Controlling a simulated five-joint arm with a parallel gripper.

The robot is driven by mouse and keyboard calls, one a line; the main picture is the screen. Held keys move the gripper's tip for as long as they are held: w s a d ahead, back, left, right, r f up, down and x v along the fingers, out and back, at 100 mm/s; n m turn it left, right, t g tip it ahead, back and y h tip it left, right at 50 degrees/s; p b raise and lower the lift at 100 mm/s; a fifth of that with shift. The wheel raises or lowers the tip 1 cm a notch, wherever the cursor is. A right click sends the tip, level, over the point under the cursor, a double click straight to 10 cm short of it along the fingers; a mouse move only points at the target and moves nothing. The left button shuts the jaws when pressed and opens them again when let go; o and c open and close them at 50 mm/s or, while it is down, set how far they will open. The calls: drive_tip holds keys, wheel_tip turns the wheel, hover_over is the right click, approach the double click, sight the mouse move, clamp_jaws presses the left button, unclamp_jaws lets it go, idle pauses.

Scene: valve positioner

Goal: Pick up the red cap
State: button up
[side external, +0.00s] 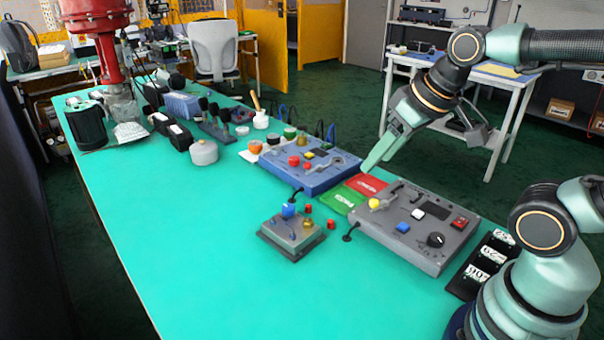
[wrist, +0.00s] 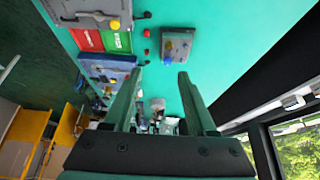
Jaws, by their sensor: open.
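A small red cap (side external: 331,224) lies on the green table between the small grey box (side external: 290,236) and the large grey panel (side external: 415,225). It also shows in the wrist view (wrist: 147,33). A second small red piece (side external: 308,209) sits close beside the small box; I cannot tell which of the two the task means. My gripper (side external: 370,168) is above the far edge of the panels, beyond the red pieces and apart from them. In the wrist view my gripper (wrist: 160,74) has its two fingers spread, with nothing held between them.
The blue panel (side external: 310,170) with red knobs stands left of my gripper. A red pad (side external: 367,184) and a green pad (side external: 342,200) lie between the panels. The small box carries a blue knob (side external: 289,210). The near-left table is clear.

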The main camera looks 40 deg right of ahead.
drive_tip(key=n+g, duration=0.6)
drive_tip(key=n, duration=1.6)
hover_over(309, 205)
drive_tip(key=f, duration=1.9)
drive_tip(key=shift+a+f, duration=0.1)
drive_tip(key=shift+a, duration=0.2)
drive_tip(key=shift+d+f, duration=0.15)
drive_tip(key=shift+f, duration=1.25)
drive_tip(key=shift+d+f, duration=0.15)
drive_tip(key=shift+f, duration=1.2)
clamp_jaws()
